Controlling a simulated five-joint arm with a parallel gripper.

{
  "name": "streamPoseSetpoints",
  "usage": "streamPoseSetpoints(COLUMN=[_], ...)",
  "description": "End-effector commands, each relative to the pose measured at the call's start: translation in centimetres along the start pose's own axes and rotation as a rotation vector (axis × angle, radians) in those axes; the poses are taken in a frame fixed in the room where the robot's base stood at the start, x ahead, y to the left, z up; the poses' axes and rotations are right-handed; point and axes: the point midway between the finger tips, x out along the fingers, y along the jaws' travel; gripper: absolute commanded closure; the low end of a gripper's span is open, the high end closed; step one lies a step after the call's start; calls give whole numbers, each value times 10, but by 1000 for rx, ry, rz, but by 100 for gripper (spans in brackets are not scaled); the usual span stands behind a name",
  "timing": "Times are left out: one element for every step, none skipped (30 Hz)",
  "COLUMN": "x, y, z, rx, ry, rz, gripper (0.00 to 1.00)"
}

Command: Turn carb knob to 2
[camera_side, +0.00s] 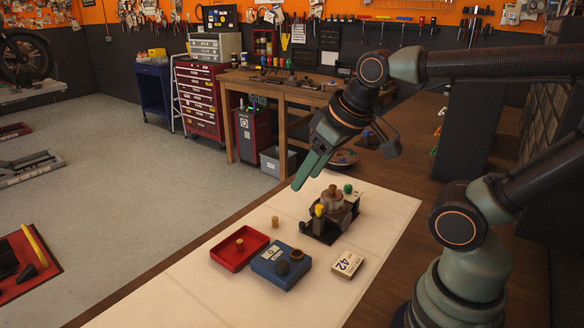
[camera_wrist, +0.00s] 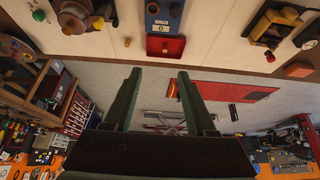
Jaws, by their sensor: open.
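A carburetor-like assembly (camera_side: 336,217) stands on a black base on the white mat, with a brown round top, a yellow knob (camera_side: 319,210) and a green knob (camera_side: 348,188). It also shows at the upper left of the wrist view (camera_wrist: 75,18). Left of it is a blue box (camera_side: 270,277) with dark round knobs (camera_side: 283,267) and a small white display reading 0 (camera_wrist: 160,29). I cannot tell for sure which knob is the carb knob. My gripper (camera_side: 298,182) is open and empty, in the air above and behind the assembly, touching nothing; its fingers also show in the wrist view (camera_wrist: 157,78).
A red tray (camera_side: 223,258) holding a small brass piece sits beside the blue box. A brass cylinder (camera_side: 275,222) stands behind them. A card or box marked 42 (camera_side: 347,264) lies to the right. The front left of the mat (camera_side: 165,305) is clear.

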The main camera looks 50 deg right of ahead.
Motion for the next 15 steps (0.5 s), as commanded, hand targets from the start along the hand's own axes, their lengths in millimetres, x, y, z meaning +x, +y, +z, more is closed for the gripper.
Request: streamPoseSetpoints(x=[0,0,0,0,0,1,1,2,3,4,5,8,9,11,15], y=[0,0,2,3,5,10,14,19,28,35,43,54,63,72,84], z=[0,0,-1,-3,-4,-8,-11,-14,-20,-24,-29,-35,-39,-43,-48], rx=[0,0,2,3,6,10,16,21,28,36,42,52,59,67,77], ry=[0,-1,-3,-6,-12,-23,-33,-46,-64,-79,-96,-119,-135,-152,-175], rz=[0,0,2,5,9,15,22,28,39,47,55,65,72,78,85], gripper=[41,41,41,41,41,41,41,41,41,41,41,41,41,41,41])
